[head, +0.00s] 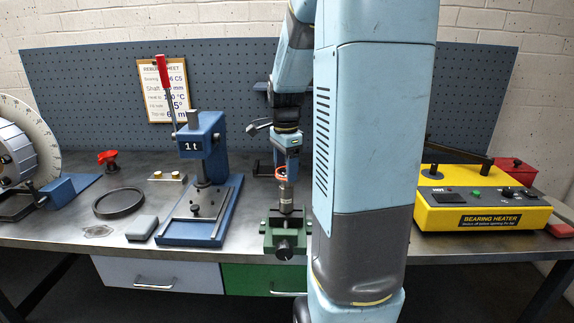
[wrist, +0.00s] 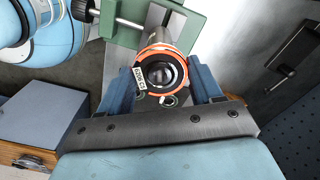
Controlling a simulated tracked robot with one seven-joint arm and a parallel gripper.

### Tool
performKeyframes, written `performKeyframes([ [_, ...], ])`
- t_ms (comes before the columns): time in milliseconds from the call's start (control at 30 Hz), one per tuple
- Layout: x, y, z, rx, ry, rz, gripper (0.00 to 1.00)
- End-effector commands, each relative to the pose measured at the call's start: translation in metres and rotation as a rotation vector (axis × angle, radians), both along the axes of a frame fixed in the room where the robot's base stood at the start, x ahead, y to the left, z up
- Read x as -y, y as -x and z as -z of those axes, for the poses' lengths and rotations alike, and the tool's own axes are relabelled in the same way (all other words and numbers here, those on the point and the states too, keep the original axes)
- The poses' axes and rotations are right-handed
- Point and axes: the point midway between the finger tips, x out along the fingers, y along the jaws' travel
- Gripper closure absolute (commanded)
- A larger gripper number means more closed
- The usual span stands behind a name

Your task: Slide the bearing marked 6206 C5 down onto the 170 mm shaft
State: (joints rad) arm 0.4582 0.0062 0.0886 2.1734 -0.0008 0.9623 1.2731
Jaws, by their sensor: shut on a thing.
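My gripper (head: 287,163) is shut on the bearing (wrist: 162,71), an orange-rimmed ring with a white tag (wrist: 140,79) whose print is too small to read surely. The blue fingers (wrist: 163,85) hold it from both sides in the wrist view. In the head view the bearing (head: 281,172) is at the top end of the grey upright shaft (head: 286,198), which stands in a green vise (head: 284,232).
A blue press (head: 203,170) marked 1 t stands left of the vise. A yellow bearing heater (head: 483,200) is at the right. A dark ring (head: 118,203) and a grey block (head: 142,228) lie at the left. My arm hides the bench right of the vise.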

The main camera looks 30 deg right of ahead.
Motion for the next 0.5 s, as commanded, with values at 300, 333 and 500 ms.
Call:
performKeyframes([
  [300, 0.000, 0.000, 0.009, 0.000, 0.000, 0.001, 0.62],
  [333, 0.000, 0.000, 0.010, 0.000, 0.000, 0.001, 0.62],
  [500, 0.000, 0.000, 0.015, -0.001, 0.000, 0.001, 0.62],
])
